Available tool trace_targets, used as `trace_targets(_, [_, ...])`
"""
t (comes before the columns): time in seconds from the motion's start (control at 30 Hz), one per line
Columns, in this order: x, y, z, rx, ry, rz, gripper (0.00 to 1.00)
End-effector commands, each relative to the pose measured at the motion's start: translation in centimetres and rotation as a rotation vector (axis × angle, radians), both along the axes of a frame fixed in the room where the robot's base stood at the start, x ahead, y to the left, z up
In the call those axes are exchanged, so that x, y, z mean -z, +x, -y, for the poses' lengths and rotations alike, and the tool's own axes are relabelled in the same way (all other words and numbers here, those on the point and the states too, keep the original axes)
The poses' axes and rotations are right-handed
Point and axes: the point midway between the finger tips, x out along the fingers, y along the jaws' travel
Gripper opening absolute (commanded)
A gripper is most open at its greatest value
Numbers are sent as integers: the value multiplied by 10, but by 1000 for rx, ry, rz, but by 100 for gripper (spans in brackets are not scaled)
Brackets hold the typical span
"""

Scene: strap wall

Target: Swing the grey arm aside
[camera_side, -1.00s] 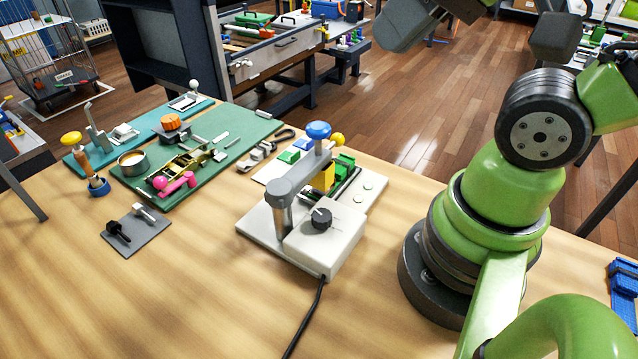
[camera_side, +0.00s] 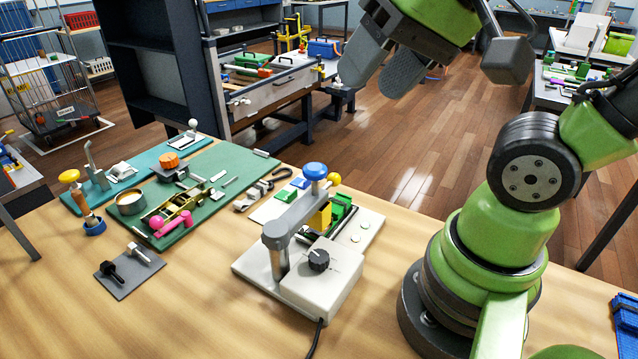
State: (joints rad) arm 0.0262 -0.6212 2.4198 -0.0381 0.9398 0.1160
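The grey arm (camera_side: 297,214) is a bar on top of a grey post (camera_side: 279,262) on a white base unit (camera_side: 318,285). It points away toward the back right, and a blue knob (camera_side: 315,171) sits at its far end. A yellow block (camera_side: 321,217) shows beside the bar. My gripper (camera_side: 385,62) hangs in the air at the top of the view, above and to the right of the blue knob and apart from it. Its two grey fingers show a gap with nothing between them.
A black dial (camera_side: 318,260) sits on the base unit, with a cable at its front. A green board (camera_side: 215,192) with tools lies left. The front of the table is clear.

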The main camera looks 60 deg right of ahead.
Motion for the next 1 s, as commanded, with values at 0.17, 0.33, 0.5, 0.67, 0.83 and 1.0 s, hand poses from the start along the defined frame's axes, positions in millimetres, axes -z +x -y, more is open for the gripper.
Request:
trace_targets(0.17, [11, 41, 20, 295, 85, -232, 51])
trace_targets(0.33, [37, 80, 46, 625, 139, -445, 51])
trace_targets(0.5, [76, 108, 74, 949, 155, -618, 51])
trace_targets(0.67, [107, 120, 93, 1161, 145, -716, 51])
trace_targets(0.83, [122, 122, 100, 1251, 137, -751, 51])
trace_targets(1.0, [139, 119, 99, 1256, 135, -757, 51])
